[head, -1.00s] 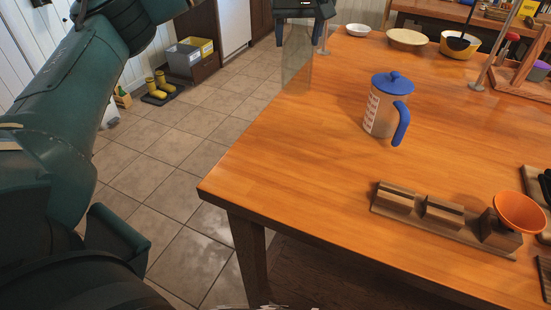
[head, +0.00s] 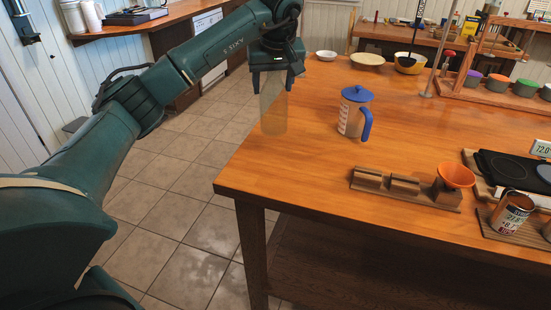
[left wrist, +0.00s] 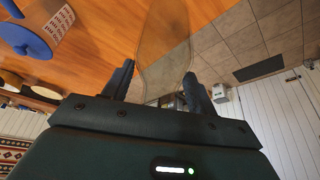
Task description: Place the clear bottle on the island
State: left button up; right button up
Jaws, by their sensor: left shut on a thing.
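The clear bottle (head: 273,112) is see-through with a faint tan tint. It hangs upright below my left gripper (head: 275,78), which is shut on its top. In the head view its base shows over the left edge of the wooden island (head: 300,165); I cannot tell whether it touches the top. In the left wrist view the bottle (left wrist: 166,45) stands between the two fingers (left wrist: 160,85), with the orange wood on one side of it and floor tiles on the other. My right gripper is not in view.
A blue-lidded pitcher (head: 354,112) stands right of the bottle. A wooden holder (head: 405,190) with an orange bowl (head: 456,175) lies near the front edge. Bowls (head: 367,59) stand at the back. The island's front left corner is bare.

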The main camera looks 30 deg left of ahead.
aim_at(273, 120)
pick_arm(q)
notch_tip(273, 120, down, 6)
jog(key=shift+w+f, duration=0.1)
notch_tip(273, 120, down, 3)
jog(key=shift+p, duration=0.45)
jog(key=shift+f, duration=0.3)
jog(key=shift+f, duration=0.15)
jog(key=o, duration=1.6)
jog(key=shift+c, duration=0.2)
